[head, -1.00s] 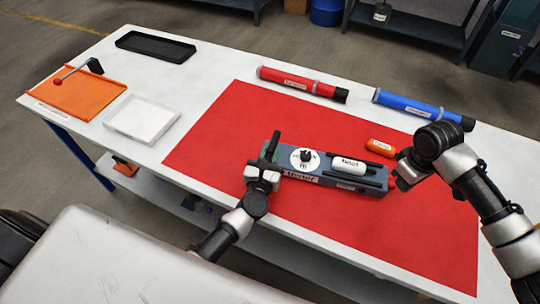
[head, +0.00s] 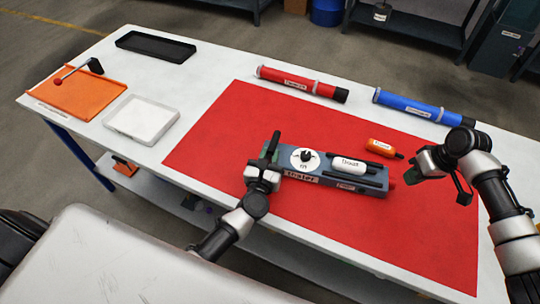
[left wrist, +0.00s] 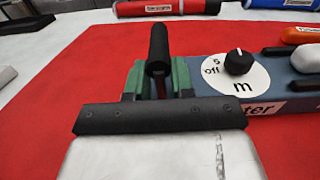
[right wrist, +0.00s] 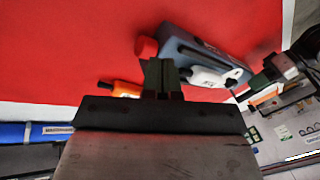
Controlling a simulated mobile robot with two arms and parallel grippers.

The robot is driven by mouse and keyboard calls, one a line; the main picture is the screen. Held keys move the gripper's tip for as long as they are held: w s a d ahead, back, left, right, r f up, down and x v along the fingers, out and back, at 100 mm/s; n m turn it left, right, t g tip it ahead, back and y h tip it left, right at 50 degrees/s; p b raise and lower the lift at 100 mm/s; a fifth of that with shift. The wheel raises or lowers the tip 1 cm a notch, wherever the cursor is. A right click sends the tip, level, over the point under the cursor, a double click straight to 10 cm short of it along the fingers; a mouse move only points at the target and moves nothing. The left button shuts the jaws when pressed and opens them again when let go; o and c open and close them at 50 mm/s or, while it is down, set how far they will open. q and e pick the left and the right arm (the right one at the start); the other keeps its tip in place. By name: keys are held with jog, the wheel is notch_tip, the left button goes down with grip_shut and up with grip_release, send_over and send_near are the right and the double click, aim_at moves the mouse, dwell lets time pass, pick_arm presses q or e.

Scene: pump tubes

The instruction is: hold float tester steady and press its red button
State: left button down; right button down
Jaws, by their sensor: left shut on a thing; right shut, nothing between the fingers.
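The float tester (head: 312,180), a blue-grey box with a dial (head: 305,158), lies on the red mat. A white float (head: 349,165) rests in it. Its red button (head: 391,184) is on the right end and also shows in the right wrist view (right wrist: 146,48). My left gripper (head: 268,160) is shut on the black handle (left wrist: 158,48) at the tester's left end. My right gripper (head: 412,176) is shut and empty, just right of the button; its fingertips (right wrist: 162,70) look apart from it, though the exact gap is hard to judge.
An orange float (head: 381,147) lies on the mat behind the tester. A red tube (head: 297,82) and a blue tube (head: 415,105) lie at the back. A white tray (head: 142,120), an orange tray (head: 85,98) and a black tray (head: 155,47) stand left. The front of the mat is clear.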

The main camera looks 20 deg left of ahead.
aim_at(399, 189)
jog(key=w+d+f+m+t+y, duration=0.1)
jog(key=m, duration=0.1)
jog(key=w+d+f+m+y, duration=0.1)
jog(key=d+f+m+y, duration=0.1)
jog(key=w+d+f+m+t+y, duration=0.1)
jog(key=d+m, duration=0.1)
jog(key=shift+w+d+f+t+y, duration=0.2)
jog(key=shift+w+d+t+y, duration=0.1)
jog(key=shift+y, duration=0.1)
jog(key=d+f+m+t, duration=0.2)
jog(key=d+f+m+y, duration=0.1)
jog(key=m, duration=0.1)
jog(key=shift+w+d+f+t, duration=0.2)
jog(key=shift+w+d+t, duration=0.05)
jog(key=shift+d+t, duration=0.15)
jog(key=shift+d+f+m+t, duration=0.3)
jog(key=shift+f+m+t, duration=0.1)
jog(key=shift+m, duration=0.1)
jog(key=shift+s+a, duration=0.2)
jog(key=shift+a, duration=1.95)
jog(key=shift+s+a, duration=0.2)
jog(key=shift+a, duration=1.95)
jog(key=shift+a, duration=0.6)
